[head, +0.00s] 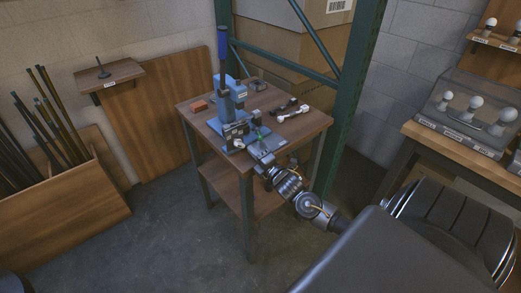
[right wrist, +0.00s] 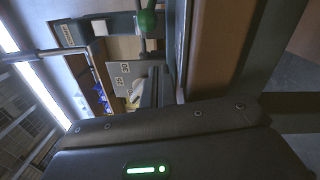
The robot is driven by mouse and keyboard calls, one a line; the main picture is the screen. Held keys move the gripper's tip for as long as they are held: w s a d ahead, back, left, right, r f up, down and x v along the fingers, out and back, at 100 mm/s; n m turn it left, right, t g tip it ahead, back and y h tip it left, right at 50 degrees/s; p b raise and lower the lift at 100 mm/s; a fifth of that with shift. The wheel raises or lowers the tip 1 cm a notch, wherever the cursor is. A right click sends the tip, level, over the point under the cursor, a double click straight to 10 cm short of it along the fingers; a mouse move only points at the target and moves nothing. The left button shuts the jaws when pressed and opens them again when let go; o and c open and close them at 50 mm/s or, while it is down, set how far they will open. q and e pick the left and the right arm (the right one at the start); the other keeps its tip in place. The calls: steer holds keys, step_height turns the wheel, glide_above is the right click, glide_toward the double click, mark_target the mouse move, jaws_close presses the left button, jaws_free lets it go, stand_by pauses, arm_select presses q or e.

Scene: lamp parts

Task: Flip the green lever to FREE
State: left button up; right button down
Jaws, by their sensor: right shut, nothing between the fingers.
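The green lever (head: 258,133) is small in the head view, at the front of the blue press (head: 228,100) on the wooden table. In the right wrist view a green knob (right wrist: 147,20) on a grey stem shows at the top. My right gripper (head: 258,150) is at the table's front edge, just in front of the green lever. It is shut and empty. I cannot tell whether it touches the lever. The lever's FREE marking is too small to read. My left gripper is not in view.
The table (head: 295,132) also holds a red block (head: 200,106) and white-and-black tools (head: 292,113). A green rack post (head: 352,95) stands close behind its right side. Bulbs in a clear case (head: 475,110) stand on the right bench. Open floor lies at the front left.

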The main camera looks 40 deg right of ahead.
mark_target(262, 146)
steer(key=shift+w+d+r+p, duration=0.1)
steer(key=shift+d+r+p, duration=0.05)
steer(key=shift+d, duration=0.65)
steer(key=shift+w+d+r+p, duration=0.1)
steer(key=shift+d+r+p, duration=0.05)
steer(key=shift+d, duration=0.6)
steer(key=shift+s+d+n+y, duration=0.2)
steer(key=shift+d+n+y, duration=0.15)
steer(key=shift+y, duration=0.25)
